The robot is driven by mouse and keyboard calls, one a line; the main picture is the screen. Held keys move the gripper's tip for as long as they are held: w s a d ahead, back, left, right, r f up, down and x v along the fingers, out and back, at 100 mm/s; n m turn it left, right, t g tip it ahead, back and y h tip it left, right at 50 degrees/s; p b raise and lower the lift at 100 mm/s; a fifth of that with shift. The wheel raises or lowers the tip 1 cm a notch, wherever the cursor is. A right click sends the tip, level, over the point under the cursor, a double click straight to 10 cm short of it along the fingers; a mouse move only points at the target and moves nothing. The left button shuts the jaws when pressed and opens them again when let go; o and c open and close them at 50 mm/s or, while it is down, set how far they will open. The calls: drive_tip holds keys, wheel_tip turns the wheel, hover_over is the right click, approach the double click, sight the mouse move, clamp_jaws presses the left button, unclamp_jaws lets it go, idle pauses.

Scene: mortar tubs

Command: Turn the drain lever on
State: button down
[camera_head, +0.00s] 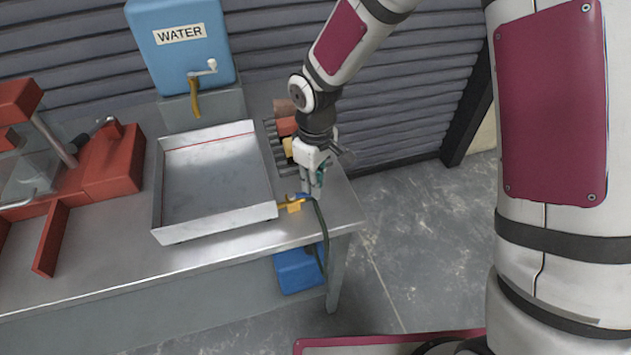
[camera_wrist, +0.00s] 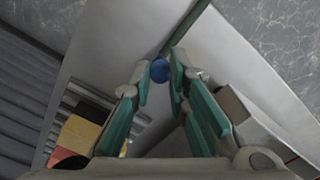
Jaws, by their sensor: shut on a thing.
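The drain lever (camera_head: 303,195) is a small blue handle on a yellow valve (camera_head: 293,206) at the metal tray's front right corner. The tray (camera_head: 258,210) is shallow and stands on the table. My gripper (camera_head: 312,188) points down at the lever from above and hides part of it. In the wrist view the lever's rounded blue end (camera_wrist: 160,70) shows between the two green-padded fingertips of my gripper (camera_wrist: 162,78), which is shut on it. The exact angle of the lever is hard to tell.
A blue water tank (camera_head: 180,50) with a tap stands behind the tray. A dark hose (camera_head: 321,228) hangs from the valve toward a blue bucket (camera_head: 298,272) below the table. Coloured blocks (camera_head: 286,127) sit behind my gripper. A red machine (camera_head: 112,165) is at left.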

drive_tip(key=c, duration=1.5)
unclamp_jaws()
drive_tip(key=shift+c, duration=0.2)
drive_tip(key=shift+r, duration=0.1)
wheel_tip(320, 180, up, 12)
